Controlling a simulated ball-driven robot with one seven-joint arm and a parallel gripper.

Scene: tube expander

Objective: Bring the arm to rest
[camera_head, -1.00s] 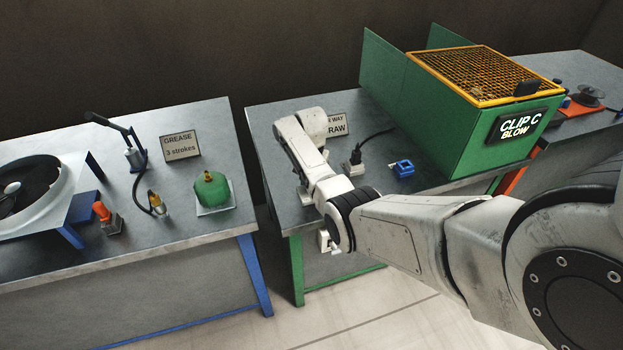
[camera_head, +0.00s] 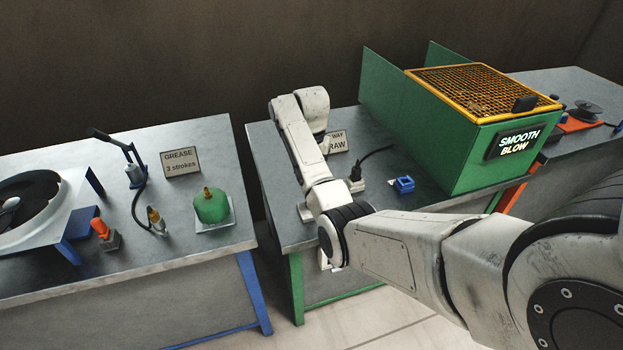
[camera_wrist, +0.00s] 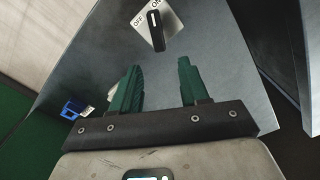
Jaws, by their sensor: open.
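My arm (camera_head: 395,245) reaches from the lower right over the front of the middle bench (camera_head: 380,202), bent upward at its far end. My gripper (camera_wrist: 160,66) shows in the wrist view with its two green fingers apart and nothing between them. The fingers are above the grey bench top. An ON/OFF switch plate (camera_wrist: 157,24) with a black knob lies beyond the fingertips, apart from them. In the head view my arm hides the gripper's fingers.
A green box (camera_head: 470,150) with an orange grid top and a "SMOOTH BLOW" display stands right of my arm. The left bench (camera_head: 130,255) holds a green container (camera_head: 211,208); a gap separates the benches.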

